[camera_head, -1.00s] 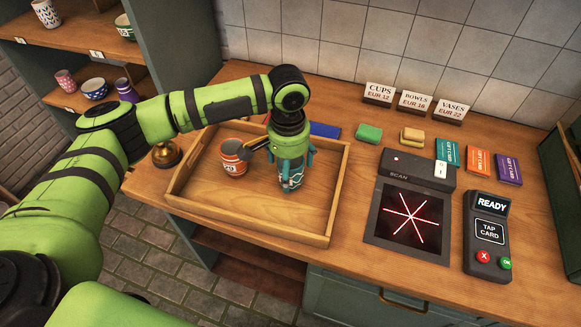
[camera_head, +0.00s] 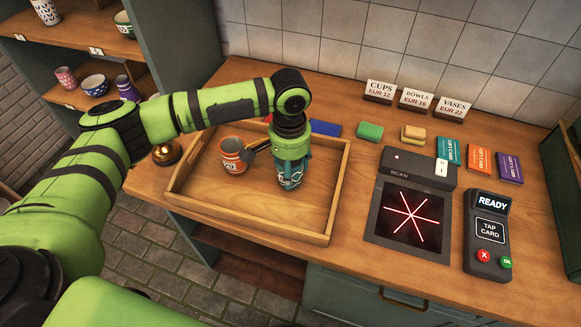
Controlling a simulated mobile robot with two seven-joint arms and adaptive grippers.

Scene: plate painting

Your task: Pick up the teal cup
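The teal cup (camera_head: 290,179), with a pale pattern, stands in the wooden tray, right of an orange-and-white cup (camera_head: 233,158). My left gripper (camera_head: 291,165) points down right over the teal cup and hides its upper part. The finger positions blend with the cup's colour, so I cannot tell whether they grip it. The teal cup looks upright and low in the tray. My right gripper is out of view.
The wooden tray (camera_head: 255,223) has raised walls around the cups. A brass bell (camera_head: 166,153) is left of it. A scanner (camera_head: 410,216) and card terminal (camera_head: 488,236) stand to the right. Sponges (camera_head: 369,131) and price signs (camera_head: 415,98) are behind.

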